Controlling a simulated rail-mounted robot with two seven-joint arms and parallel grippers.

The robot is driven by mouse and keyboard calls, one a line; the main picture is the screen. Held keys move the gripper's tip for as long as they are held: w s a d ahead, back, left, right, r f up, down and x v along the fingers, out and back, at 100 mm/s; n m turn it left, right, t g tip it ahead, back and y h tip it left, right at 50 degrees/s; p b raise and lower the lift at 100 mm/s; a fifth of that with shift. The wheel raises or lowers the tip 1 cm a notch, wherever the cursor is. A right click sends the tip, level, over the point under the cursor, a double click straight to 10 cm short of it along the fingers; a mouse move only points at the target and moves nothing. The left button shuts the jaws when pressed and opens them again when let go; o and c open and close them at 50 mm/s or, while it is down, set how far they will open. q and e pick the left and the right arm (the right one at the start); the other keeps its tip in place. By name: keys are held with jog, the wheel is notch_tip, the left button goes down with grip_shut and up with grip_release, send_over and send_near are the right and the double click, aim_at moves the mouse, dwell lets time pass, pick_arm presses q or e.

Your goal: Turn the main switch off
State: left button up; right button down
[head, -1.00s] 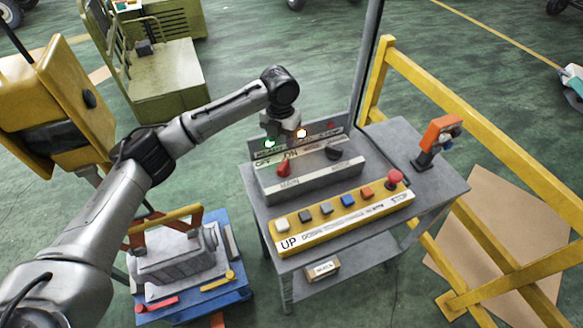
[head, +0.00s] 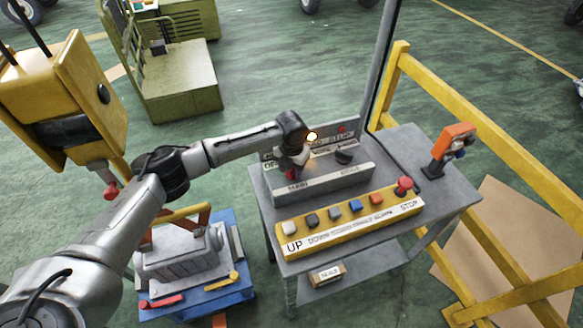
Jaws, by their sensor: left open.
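The grey switch box (head: 335,182) stands at the back of the grey metal table, with the label MAIN on its front face. My left gripper (head: 294,160) is over the left end of this box, open, right at the place of the red main switch. The gripper hides nearly all of the switch, so its setting and any contact cannot be told. Part of the OFF label shows left of the gripper; the ON label is covered. A black knob (head: 344,156) sits on the box to the right. My right gripper is not in view.
A yellow button panel (head: 350,221) with several buttons and a red stop knob (head: 403,184) lies in front of the box. An orange-handled device (head: 452,146) stands at the table's right. A yellow railing (head: 480,140) runs along the right. A blue cart (head: 243,282) stands left.

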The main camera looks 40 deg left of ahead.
pick_arm(q)
jog(key=shift+c, duration=0.3)
grip_shut()
jog(key=shift+r+n+p, duration=0.15)
jog(key=shift+n+p, duration=0.25)
jog(key=shift+p, duration=0.45)
jog(key=n+p, duration=0.5)
jog(key=p, duration=0.1)
jog(key=shift+d, duration=0.2)
jog(key=n+p, duration=0.2)
jog(key=shift+w+n, duration=0.15)
jog(key=shift+n, duration=0.25)
jog(key=n+p, duration=0.2)
jog(key=n, duration=0.1)
jog(key=shift+w+n, duration=0.1)
jog(key=shift+n, duration=0.2)
jog(key=shift+d+n+p, duration=0.1)
jog(key=shift+n+p, duration=0.75)
jog(key=shift+n, duration=0.35)
jog(key=shift+w+n+p, duration=0.2)
jog(key=shift+n+p, duration=0.45)
jog(key=shift+n, duration=1.15)
